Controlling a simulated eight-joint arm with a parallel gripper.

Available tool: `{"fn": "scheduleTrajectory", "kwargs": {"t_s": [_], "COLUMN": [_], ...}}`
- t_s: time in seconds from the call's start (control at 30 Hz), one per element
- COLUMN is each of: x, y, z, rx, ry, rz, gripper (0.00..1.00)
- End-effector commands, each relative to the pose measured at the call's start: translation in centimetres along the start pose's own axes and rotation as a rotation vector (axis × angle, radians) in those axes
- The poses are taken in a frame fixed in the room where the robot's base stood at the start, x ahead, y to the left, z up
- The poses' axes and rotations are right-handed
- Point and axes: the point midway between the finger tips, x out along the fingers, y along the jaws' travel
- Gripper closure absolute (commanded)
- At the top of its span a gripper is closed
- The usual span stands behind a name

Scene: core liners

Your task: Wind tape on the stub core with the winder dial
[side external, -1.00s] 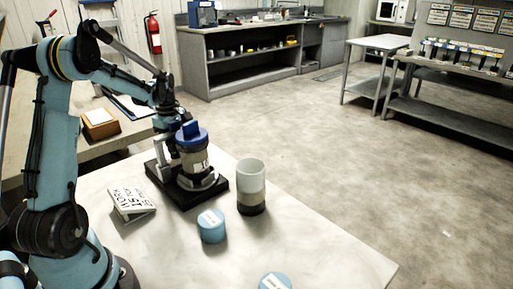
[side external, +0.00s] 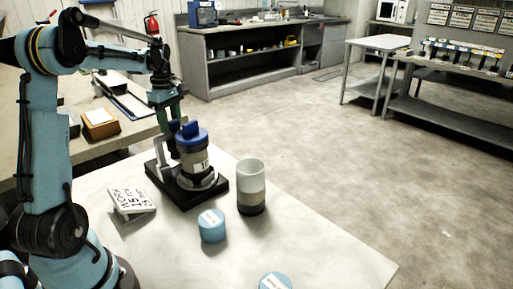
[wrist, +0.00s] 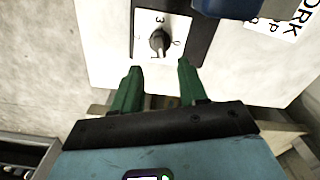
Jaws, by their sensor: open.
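The winder (side external: 206,192) is a black base with a grey upright on the work table. In the side view my gripper (side external: 170,122) is above and behind the winder. I cannot tell which piece is the stub core.
A white tube with a dark lower part (side external: 251,185) stands right of the winder. A lettered white card (side external: 131,201) is at left. The table's right side is clear.

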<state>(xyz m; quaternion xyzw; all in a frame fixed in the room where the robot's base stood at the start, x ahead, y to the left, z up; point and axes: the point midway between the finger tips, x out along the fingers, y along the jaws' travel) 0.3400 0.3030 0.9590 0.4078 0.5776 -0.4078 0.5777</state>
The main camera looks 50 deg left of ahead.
Motion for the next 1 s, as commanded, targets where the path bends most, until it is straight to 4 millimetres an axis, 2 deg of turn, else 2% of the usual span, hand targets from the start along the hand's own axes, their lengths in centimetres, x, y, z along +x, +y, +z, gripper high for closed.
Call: {"fn": "scheduleTrajectory", "kwargs": {"t_s": [0.1, 0.33, 0.77, 1.0], "x": [-2.0, -4.0, -4.2, -3.5], "y": [0.0, 0.0, 0.0, 0.2], "z": [0.0, 0.0, -0.2, -3.2], "rx": [0.000, 0.000, -0.002, -0.018], "ry": [0.000, 0.000, -0.008, -0.221], "rz": [0.000, 0.000, -0.002, -0.020], "gripper": [0.57, 0.57, 0.57, 0.57]}}
